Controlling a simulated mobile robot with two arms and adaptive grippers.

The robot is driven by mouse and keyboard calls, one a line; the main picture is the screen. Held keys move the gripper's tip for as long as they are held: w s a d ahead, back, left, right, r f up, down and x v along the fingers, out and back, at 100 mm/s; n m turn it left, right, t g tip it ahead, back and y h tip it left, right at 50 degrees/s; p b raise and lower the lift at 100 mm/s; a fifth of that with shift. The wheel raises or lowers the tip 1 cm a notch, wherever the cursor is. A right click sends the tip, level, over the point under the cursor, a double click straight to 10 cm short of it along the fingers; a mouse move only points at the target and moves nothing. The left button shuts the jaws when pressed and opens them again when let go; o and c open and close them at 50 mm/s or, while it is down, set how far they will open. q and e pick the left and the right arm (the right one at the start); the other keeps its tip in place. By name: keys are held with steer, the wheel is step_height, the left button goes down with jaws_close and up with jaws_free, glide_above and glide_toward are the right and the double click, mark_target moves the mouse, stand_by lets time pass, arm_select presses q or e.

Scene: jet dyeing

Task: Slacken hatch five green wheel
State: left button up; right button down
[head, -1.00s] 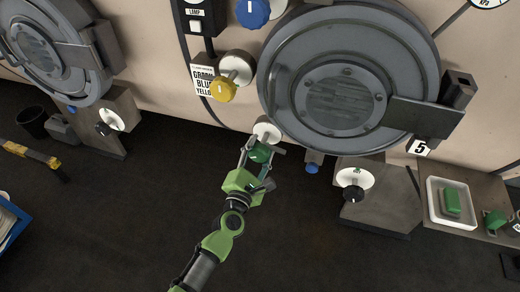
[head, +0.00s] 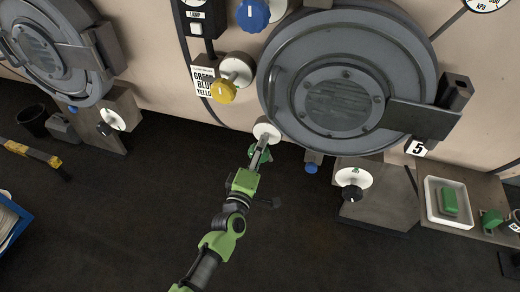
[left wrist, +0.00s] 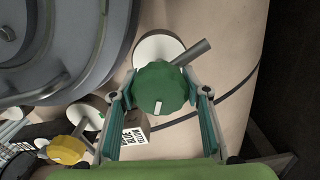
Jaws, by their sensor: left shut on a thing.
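The green wheel (left wrist: 160,86) sits on a white round disc (left wrist: 157,48) at the lower left of hatch five (head: 341,97), which has a "5" label (head: 418,147). My left gripper (left wrist: 160,95) is shut on the green wheel, one finger on each side. A white mark shows on the wheel's lower edge in the left wrist view. In the head view the green wheel (head: 265,155) is mostly hidden behind the fingers of my left gripper (head: 259,150). My right gripper is not in view.
A yellow wheel (head: 223,91) and a blue wheel (head: 253,14) are above on the panel, beside a colour-word label (head: 204,81). A black knob on a white dial (head: 353,184) and a white tray with a green block (head: 450,203) are at right. Dark floor is clear below.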

arm_select(q)
steer(key=m+p, duration=0.1)
steer(key=m, duration=1.1)
steer(key=shift+f+m+p, duration=0.1)
steer(key=shift+m+p, duration=0.25)
steer(key=shift+m, duration=0.05)
stand_by(0.3)
steer(key=o, duration=1.1)
steer(key=v, duration=1.2)
